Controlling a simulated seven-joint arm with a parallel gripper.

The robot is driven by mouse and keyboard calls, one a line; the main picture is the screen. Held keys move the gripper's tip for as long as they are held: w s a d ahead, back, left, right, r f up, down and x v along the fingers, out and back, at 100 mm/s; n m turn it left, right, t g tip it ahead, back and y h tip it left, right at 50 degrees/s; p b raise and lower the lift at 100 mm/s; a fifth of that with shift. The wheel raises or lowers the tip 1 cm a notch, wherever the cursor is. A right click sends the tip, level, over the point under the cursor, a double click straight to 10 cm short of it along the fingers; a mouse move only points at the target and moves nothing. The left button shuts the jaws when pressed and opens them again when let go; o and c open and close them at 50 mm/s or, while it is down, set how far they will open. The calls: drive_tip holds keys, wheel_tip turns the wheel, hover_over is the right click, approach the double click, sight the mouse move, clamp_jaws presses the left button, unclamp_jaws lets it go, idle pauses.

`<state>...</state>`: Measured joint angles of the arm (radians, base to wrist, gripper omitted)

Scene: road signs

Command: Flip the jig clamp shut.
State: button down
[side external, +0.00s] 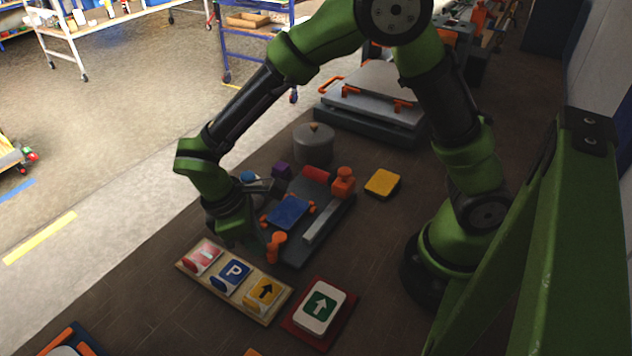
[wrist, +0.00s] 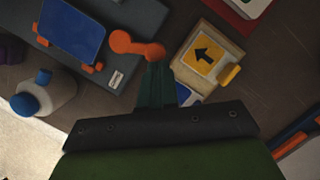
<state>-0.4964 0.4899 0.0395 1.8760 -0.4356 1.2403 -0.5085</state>
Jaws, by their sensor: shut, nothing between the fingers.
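The jig (side external: 318,232) is a dark grey base with a blue plate (side external: 286,212) lying on it between small orange stops. The orange jig clamp (side external: 276,246) sits at the jig's near corner, standing up off the base and not lying over the blue plate. In the wrist view the clamp (wrist: 136,46) shows as an orange bar with two rounded ends. My gripper (wrist: 156,72) is shut and empty, its fingertips right beside the clamp's right end; whether they touch it I cannot tell. In the side view my gripper's fingertips are mostly hidden beside the clamp.
A wooden tray (side external: 183,265) with three sign tiles lies just in front, and a red board (side external: 290,325) with a green arrow sign beside it.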

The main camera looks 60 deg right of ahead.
drive_tip(key=shift+s+d+n+t, duration=0.1)
drive_tip(key=shift+s+n+t, duration=0.2)
drive_tip(key=shift+s+n, duration=0.6)
drive_tip(key=n, duration=0.2)
drive_tip(key=s+d+n, duration=0.1)
drive_tip(key=n, duration=0.1)
drive_tip(key=shift+s+t+h, duration=0.15)
drive_tip(key=shift+t+h, duration=0.25)
drive_tip(key=n, duration=0.1)
drive_tip(key=s+d+n+t, duration=0.1)
drive_tip(key=n, duration=0.1)
drive_tip(key=shift+s+d, duration=0.1)
drive_tip(key=shift+s, duration=0.1)
drive_tip(key=shift+s+d+n+t, duration=0.2)
drive_tip(key=shift+d+n, duration=0.1)
drive_tip(key=shift+n, duration=0.4)
drive_tip(key=shift+s+d+n+t, duration=0.15)
drive_tip(key=shift+d+n, duration=0.15)
drive_tip(key=shift+n, duration=0.4)
drive_tip(key=a, duration=0.1)
drive_tip(key=a+r, duration=0.1)
drive_tip(key=a, duration=0.2)
drive_tip(key=shift+s+a+r, duration=0.15)
drive_tip(key=shift+a+r, duration=0.05)
drive_tip(key=shift+r, duration=0.05)
drive_tip(key=v, duration=0.9)
drive_tip(key=shift+r, duration=0.15)
